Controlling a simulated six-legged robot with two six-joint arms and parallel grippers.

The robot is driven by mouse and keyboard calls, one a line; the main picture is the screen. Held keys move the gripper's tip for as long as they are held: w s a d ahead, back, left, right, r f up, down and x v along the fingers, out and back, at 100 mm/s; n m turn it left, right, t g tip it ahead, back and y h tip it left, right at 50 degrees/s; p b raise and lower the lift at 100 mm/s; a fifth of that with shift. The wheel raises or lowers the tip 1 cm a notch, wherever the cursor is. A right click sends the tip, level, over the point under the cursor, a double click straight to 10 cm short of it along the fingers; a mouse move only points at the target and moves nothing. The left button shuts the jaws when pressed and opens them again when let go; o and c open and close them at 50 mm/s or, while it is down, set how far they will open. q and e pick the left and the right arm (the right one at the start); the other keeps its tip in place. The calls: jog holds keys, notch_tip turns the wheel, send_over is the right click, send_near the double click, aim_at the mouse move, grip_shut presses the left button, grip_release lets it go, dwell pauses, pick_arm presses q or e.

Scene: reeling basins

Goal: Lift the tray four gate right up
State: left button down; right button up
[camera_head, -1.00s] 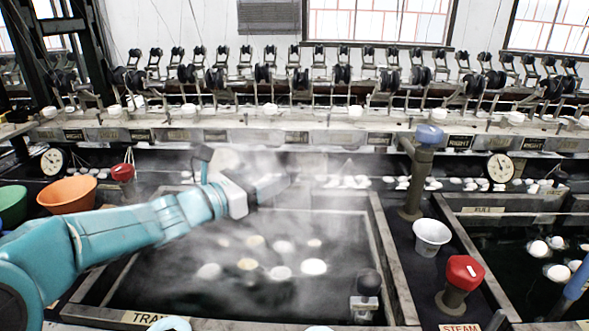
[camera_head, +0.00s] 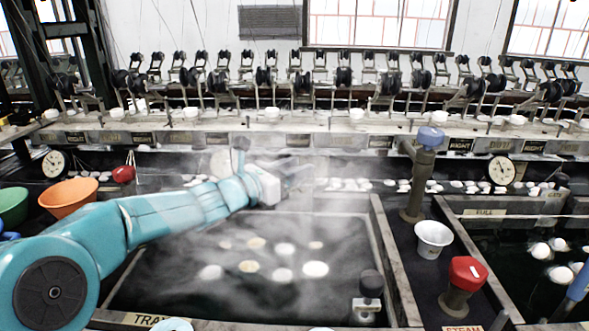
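A steaming dark basin (camera_head: 385,245) with a worn frame fills the middle, with several pale cocoons floating in it. A label at its front left corner starts with "TRA" (camera_head: 148,319); the rest is covered. A small metal fitting with a black knob (camera_head: 369,284) stands in its front right corner. I cannot tell for certain which part is the tray four gate. My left gripper (camera_head: 302,177) is over the far edge of the basin, pointing right, blurred by steam. Whether its fingers are open or shut is unclear, and I see nothing clearly held. My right gripper is out of view.
A blue-topped post (camera_head: 430,137), a white cup (camera_head: 432,238) and a red knob (camera_head: 466,273) by a "STEAM" label stand right of the basin. An orange bowl (camera_head: 68,197) and a green bowl (camera_head: 12,206) sit left. Reeling machinery (camera_head: 343,77) lines the back.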

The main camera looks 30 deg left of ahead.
pick_arm(q)
notch_tip(320, 180, up, 5)
jog(key=p, duration=0.3)
jog(key=shift+p, duration=0.4)
jog(key=shift+f, duration=0.15)
jog(key=c, duration=0.8)
grip_release()
jog(key=v, duration=1.6)
jog(key=shift+s+a+p, duration=0.15)
jog(key=shift+p, duration=0.25)
